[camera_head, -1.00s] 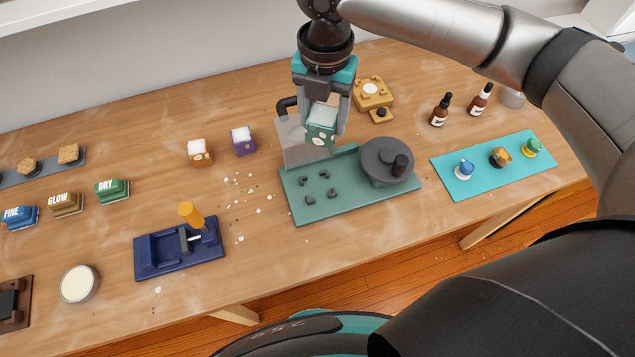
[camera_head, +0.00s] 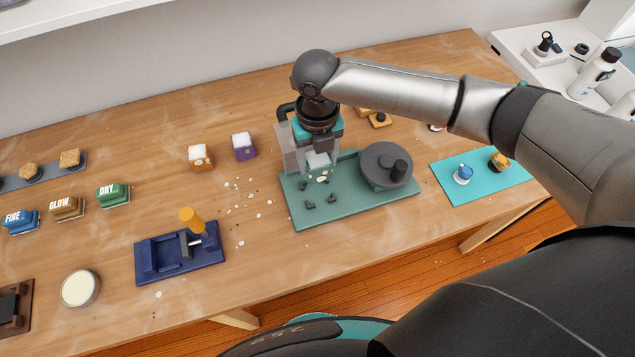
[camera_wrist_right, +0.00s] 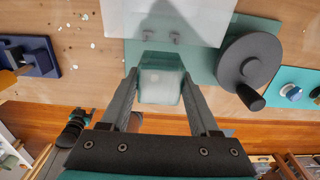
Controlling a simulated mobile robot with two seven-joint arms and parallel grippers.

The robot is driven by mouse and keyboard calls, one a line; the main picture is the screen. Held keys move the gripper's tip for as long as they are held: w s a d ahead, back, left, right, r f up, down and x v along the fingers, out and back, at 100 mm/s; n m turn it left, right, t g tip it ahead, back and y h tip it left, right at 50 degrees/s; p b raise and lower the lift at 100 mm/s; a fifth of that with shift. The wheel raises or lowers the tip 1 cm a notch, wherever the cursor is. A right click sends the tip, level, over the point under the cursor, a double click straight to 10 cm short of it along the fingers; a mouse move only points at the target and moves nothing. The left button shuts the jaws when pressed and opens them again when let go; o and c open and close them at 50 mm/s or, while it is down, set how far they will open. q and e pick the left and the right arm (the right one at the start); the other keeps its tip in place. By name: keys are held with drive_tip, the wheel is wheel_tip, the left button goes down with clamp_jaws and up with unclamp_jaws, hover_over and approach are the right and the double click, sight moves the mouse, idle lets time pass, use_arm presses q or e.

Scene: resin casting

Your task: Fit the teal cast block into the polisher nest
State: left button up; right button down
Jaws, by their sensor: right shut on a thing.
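The teal cast block (camera_wrist_right: 161,88) has a pale top and is gripped between the two fingers of my right gripper (camera_wrist_right: 160,80). In the head view the block (camera_head: 319,161) is partly hidden by the fingers of my right gripper (camera_head: 318,160). The polisher (camera_head: 365,213) is a green base plate with a round dark wheel and a nest of small dark corner brackets (camera_head: 320,195). The block hangs over the rear of the nest, and its front brackets show clear of it. I cannot tell the height left below the block. My left gripper is not in view.
The dark wheel with its knob (camera_head: 387,165) stands right of the nest. A translucent grey guard (camera_wrist_right: 170,18) stands behind it. A blue clamp fixture (camera_head: 180,250) and orange and purple blocks (camera_head: 243,147) lie left. A teal mat (camera_head: 485,185) lies right.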

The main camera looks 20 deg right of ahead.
sight(317, 158)
wheel_tip(317, 158, down, 9)
drive_tip(key=shift+f+b, duration=0.1)
drive_tip(key=shift+b, duration=0.6)
drive_tip(key=shift+c, duration=0.6)
unclamp_jaws()
drive_tip(key=shift+f, duration=0.1)
drive_tip(key=shift+r, duration=0.25)
wheel_tip(317, 158, up, 12)
drive_tip(key=shift+f+p, duration=0.1)
drive_tip(key=shift+p, duration=0.8)
